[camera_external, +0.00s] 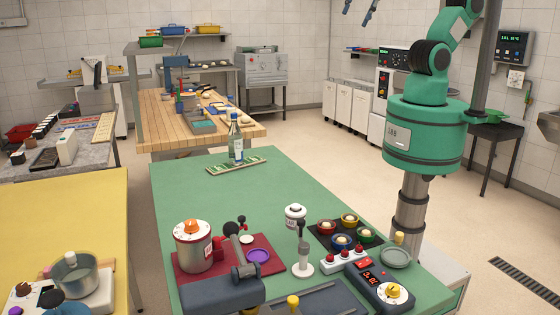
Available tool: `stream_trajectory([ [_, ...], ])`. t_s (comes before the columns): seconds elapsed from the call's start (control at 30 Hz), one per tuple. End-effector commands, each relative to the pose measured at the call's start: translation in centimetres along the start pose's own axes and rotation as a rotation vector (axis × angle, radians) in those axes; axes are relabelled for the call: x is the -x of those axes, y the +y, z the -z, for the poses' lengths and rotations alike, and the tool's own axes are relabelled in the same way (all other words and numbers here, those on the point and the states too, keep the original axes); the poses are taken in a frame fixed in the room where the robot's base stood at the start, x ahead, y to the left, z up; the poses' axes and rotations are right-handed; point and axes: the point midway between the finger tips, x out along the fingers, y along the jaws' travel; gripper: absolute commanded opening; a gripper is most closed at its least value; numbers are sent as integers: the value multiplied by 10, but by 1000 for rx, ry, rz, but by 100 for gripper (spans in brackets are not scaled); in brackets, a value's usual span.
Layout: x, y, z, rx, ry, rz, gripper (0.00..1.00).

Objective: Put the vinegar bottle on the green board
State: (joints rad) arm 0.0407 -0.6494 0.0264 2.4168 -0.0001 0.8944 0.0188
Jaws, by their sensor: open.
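A clear bottle with a pale label (236,144), which I take as the vinegar bottle, stands upright near the far edge of the green table. Its base appears to rest on the middle of a flat green board with pale markings and a tan edge (254,163). My gripper (357,13) is at the top edge of the picture, only its blue fingertips showing. The fingers are apart with nothing between them. It is high above and to the right of the bottle, well clear of it.
The green table (190,205) is clear around its middle. A wooden table (160,135) lies behind.

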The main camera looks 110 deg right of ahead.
Motion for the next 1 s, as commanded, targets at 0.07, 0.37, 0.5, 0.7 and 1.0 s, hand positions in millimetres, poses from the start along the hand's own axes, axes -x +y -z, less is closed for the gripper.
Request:
stream_trajectory([
  [0.07,5,-5,-16,21,17,8,69],
  [0.37,10,-11,-40,55,38,19,69],
  [0.5,10,-12,-40,56,38,19,69],
  [0.7,9,-11,-40,55,38,19,69],
  [1.0,-10,-11,-50,55,38,19,69],
])
